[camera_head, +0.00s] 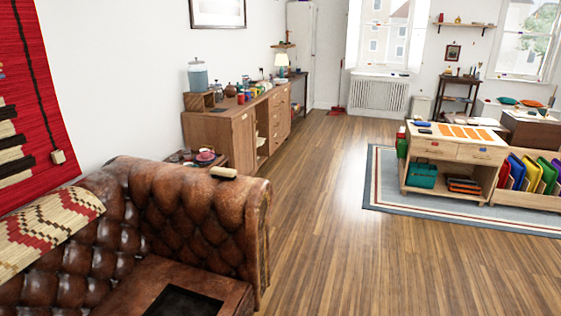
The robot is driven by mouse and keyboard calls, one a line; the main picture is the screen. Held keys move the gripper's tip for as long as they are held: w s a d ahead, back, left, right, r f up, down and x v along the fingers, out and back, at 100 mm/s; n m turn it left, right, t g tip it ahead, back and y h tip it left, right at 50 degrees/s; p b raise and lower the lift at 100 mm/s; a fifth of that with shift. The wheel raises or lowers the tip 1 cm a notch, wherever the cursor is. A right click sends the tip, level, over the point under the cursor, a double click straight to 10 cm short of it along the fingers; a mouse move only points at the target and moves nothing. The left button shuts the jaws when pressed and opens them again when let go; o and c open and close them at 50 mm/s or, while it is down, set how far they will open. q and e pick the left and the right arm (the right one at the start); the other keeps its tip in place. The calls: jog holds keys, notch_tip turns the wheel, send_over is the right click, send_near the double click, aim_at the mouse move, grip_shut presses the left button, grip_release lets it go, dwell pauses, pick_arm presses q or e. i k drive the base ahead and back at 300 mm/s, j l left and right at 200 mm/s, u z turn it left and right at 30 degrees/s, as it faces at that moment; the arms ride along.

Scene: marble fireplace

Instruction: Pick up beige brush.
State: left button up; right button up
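A small beige block-like object (224,172), which looks like the beige brush, lies on top of the rolled arm of the brown leather sofa (190,190) at the lower left of the head view. Its bristles cannot be made out at this size. Neither of my grippers is in view.
The sofa fills the lower left, with a patterned throw (45,232) over its back. A wooden sideboard (222,130) stands along the left wall. A wooden cart (455,165) stands on a blue-edged rug (385,185) at right. The wood floor (340,240) between is clear.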

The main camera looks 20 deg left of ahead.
aim_at(223, 174)
jog(key=i, duration=1.65)
jog(key=i+l+u, duration=0.15)
jog(key=i+u, duration=0.25)
jog(key=i+l+u, duration=0.2)
jog(key=i+u, duration=0.15)
jog(key=i+l+u, duration=0.6)
jog(key=l+u, duration=0.2)
